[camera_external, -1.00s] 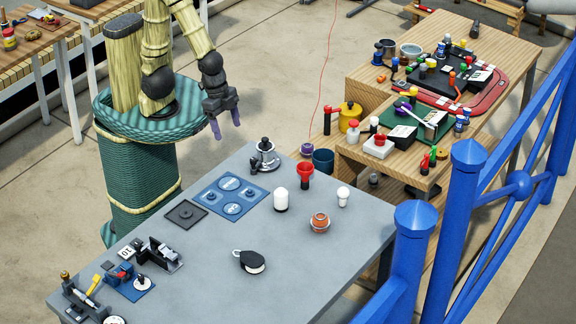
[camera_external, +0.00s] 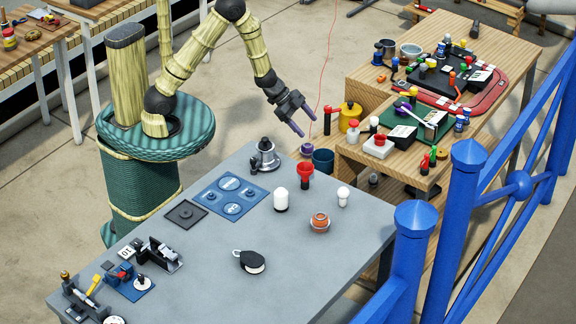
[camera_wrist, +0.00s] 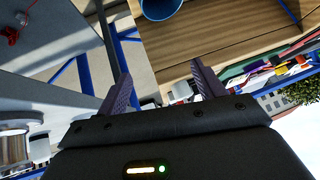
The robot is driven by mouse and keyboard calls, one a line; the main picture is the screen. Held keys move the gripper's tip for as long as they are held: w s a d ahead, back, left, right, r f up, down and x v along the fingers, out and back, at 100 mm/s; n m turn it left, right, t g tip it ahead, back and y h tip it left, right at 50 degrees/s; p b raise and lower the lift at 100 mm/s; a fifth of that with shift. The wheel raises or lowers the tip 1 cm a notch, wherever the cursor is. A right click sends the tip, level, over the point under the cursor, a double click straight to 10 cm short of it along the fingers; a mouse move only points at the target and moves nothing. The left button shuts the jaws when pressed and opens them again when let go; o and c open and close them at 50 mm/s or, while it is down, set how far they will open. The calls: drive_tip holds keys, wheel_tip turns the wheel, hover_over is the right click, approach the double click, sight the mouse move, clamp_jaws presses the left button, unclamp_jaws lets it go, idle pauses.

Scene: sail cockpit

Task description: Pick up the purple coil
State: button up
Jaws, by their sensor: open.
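A small round purple thing (camera_external: 307,149), which looks like the purple coil, shows in the external view just left of a blue bucket (camera_external: 322,160), behind the grey table. What it rests on is partly hidden by the table. My gripper (camera_external: 305,124) is open and empty, in the air a little above the purple thing in the picture, its fingers pointing down to the right. In the wrist view my open fingers (camera_wrist: 160,70) have nothing between them. The blue bucket's edge shows at the top there (camera_wrist: 160,8); I cannot make out the coil in that view.
A stepped wooden bench (camera_external: 362,95) with a yellow pot (camera_external: 349,115) stands right of my gripper. A blue railing (camera_external: 468,210) is at right.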

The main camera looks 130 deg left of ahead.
drive_tip(key=s+a+f+t+b, duration=0.2)
drive_tip(key=s+f, duration=0.4)
drive_tip(key=s, duration=0.4)
drive_tip(key=s+a+f+n+t+b, duration=0.1)
drive_tip(key=s+a+f+t+b, duration=0.2)
drive_tip(key=s+f, duration=0.4)
drive_tip(key=s+a, duration=0.1)
drive_tip(key=s, duration=0.2)
drive_tip(key=shift+a+t+h, duration=0.3)
drive_tip(key=shift+a, duration=0.1)
drive_tip(key=shift+f, duration=0.15)
approach(311, 150)
drive_tip(key=w+f, duration=0.1)
drive_tip(key=w+a+f, duration=0.1)
drive_tip(key=w+f, duration=0.1)
drive_tip(key=shift+w+a, duration=0.15)
drive_tip(key=shift+w, duration=0.05)
drive_tip(key=shift+f, duration=0.1)
drive_tip(key=shift+w, duration=0.1)
drive_tip(key=shift+a+r+x, duration=0.1)
drive_tip(key=shift+a+x, duration=0.05)
drive_tip(key=shift+x, duration=1.15)
drive_tip(key=shift+a+r+x, duration=0.15)
drive_tip(key=shift+x, duration=1.15)
